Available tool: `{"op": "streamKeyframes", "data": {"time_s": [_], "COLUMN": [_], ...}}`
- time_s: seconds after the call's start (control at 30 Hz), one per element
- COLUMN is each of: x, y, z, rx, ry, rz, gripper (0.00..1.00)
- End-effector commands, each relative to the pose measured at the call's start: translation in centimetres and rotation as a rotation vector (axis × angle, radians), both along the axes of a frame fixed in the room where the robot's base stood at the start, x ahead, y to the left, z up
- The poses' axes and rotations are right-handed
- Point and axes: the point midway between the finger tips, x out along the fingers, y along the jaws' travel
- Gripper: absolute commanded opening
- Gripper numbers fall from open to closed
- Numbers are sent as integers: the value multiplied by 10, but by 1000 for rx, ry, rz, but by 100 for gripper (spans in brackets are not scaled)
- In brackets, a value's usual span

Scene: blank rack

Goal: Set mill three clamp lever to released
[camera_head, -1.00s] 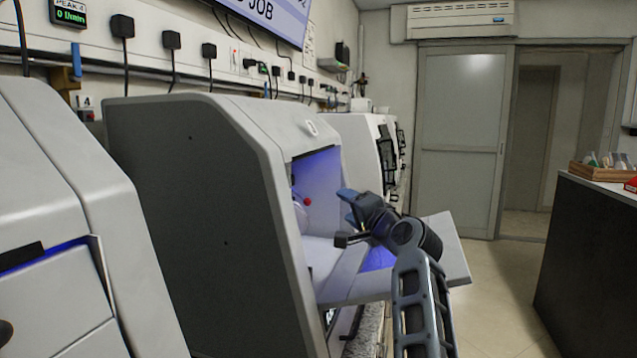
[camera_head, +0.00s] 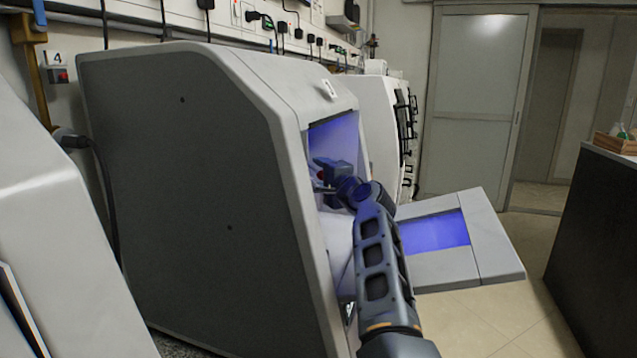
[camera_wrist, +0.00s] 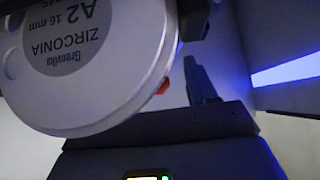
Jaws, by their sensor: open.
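In the wrist view, the red knob (camera_wrist: 163,87) peeks out at the right edge of a white disc (camera_wrist: 105,90) marked Grenvika ZIRCONIA A2 16 mm. The disc hides most of the lever, so its position cannot be told. I see no grip on the knob.
The lowered machine door (camera_head: 490,235) sticks out to the right of my arm. Another white machine (camera_head: 378,115) stands behind, and one (camera_head: 65,240) at the near left. A dark counter (camera_head: 600,220) is at the right, with clear floor between.

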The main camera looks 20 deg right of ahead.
Motion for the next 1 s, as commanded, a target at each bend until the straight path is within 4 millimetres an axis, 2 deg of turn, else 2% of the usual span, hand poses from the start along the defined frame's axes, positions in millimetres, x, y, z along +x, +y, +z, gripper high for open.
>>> {"op": "streamKeyframes", "data": {"time_s": [0.2,0.57,1.0], "x": [16,19,19], "y": [2,3,3], "z": [-1,1,0], "rx": [0,-1,-1], "ry": [-1,0,2], "rz": [-1,0,0], "gripper": [57,57,16]}}
